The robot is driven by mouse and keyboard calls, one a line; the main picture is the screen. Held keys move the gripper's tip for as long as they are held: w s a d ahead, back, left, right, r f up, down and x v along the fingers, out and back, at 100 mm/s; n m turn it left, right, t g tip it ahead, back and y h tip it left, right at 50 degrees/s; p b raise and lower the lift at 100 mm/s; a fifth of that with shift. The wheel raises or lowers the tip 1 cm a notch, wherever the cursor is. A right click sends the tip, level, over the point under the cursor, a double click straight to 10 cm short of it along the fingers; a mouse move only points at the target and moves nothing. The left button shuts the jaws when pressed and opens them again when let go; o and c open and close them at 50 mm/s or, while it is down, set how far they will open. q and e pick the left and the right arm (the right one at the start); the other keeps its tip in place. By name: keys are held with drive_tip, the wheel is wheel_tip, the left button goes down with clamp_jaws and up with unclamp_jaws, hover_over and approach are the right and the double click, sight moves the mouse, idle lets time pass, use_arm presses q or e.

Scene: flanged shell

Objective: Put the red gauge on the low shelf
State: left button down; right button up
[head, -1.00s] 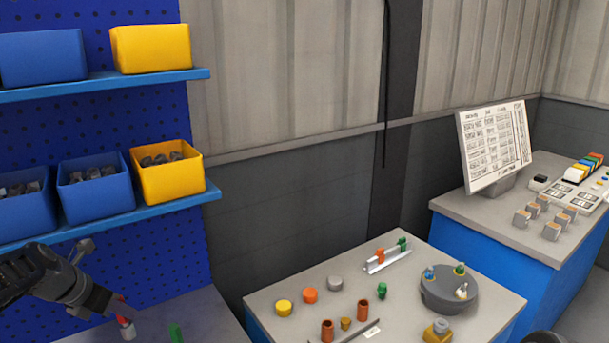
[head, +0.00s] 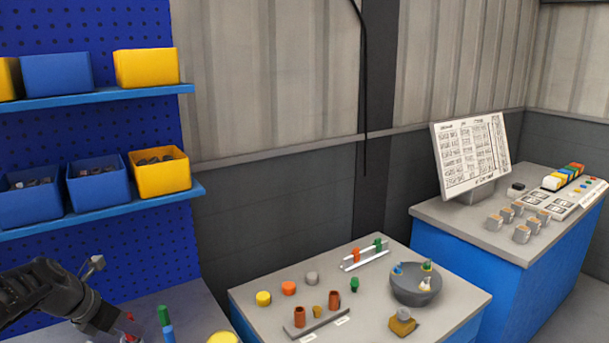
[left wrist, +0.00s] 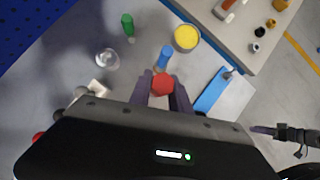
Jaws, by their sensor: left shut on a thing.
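The red gauge (left wrist: 162,84) is a red, many-sided piece between the fingertips of my left gripper (left wrist: 160,94) in the left wrist view. The gripper is shut on it. In the head view my left gripper (head: 122,328) is low at the left, over the grey bench, with only a little red showing at its tips. The low shelf (head: 130,209) is the lower blue ledge on the pegboard, above and behind the gripper. My right gripper (left wrist: 265,130) shows small at the right of the left wrist view; its opening is unclear.
Two blue bins and a yellow bin (head: 162,175) stand along the low shelf. A blue cylinder (left wrist: 164,57), a green one (left wrist: 127,25) and a yellow round piece (left wrist: 187,38) stand near the left gripper. A second grey table (head: 380,318) holds several small parts.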

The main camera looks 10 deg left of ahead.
use_arm(q)
drive_tip(key=s+d+f+m+g+h, duration=0.1)
drive_tip(key=d+f+m+g, duration=0.4)
drive_tip(key=d+m, duration=0.5)
drive_tip(key=s+d+f+m+g+h, duration=0.2)
drive_tip(key=s+d+f+m+g, duration=0.2)
drive_tip(key=d+m, duration=0.7)
drive_tip(key=d+f+g, duration=0.1)
drive_tip(key=d, duration=0.2)
drive_tip(key=shift+s+m, duration=0.2)
drive_tip(key=shift+m, duration=0.1)
drive_tip(key=shift+d, duration=0.15)
drive_tip(key=shift+f, duration=0.1)
